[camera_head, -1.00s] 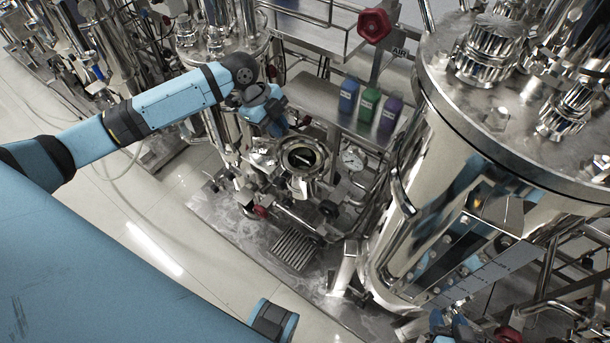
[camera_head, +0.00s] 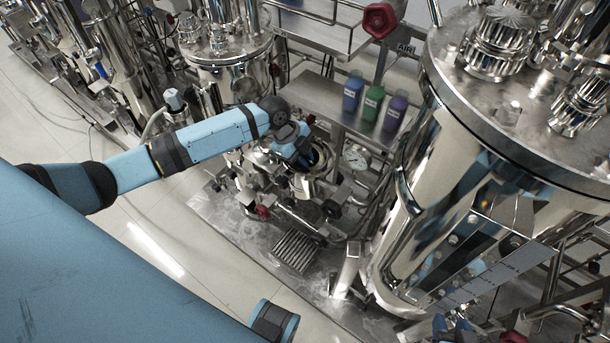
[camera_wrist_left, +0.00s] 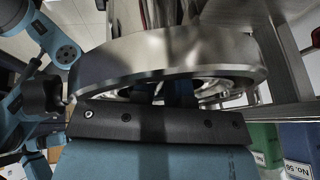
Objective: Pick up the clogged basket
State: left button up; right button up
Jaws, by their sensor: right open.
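The round steel housing (camera_head: 303,188) with an open top stands on the skid in the middle of the head view. My left gripper (camera_head: 296,158) is over its mouth and covers most of the opening. In the left wrist view, a thick steel ring (camera_wrist_left: 170,62) crosses the picture just beyond my dark gripper body (camera_wrist_left: 160,122). My left fingers reach under the ring's edge, and their tips are hidden. I cannot make out the clogged basket or whether the fingers hold anything.
A large steel vessel (camera_head: 425,215) stands close on the right. Blue, green (camera_head: 372,102) and purple bottles stand on a steel shelf behind the housing. A pressure gauge (camera_head: 356,158), valves and pipes crowd the housing. Open floor (camera_head: 150,235) lies at left.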

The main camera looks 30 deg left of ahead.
pick_arm(q)
grip_shut()
jog(key=shift+r, duration=0.2)
notch_tip(320, 180, up, 20)
jog(key=p, duration=0.2)
jog(key=shift+f, duration=0.15)
dwell(0.4)
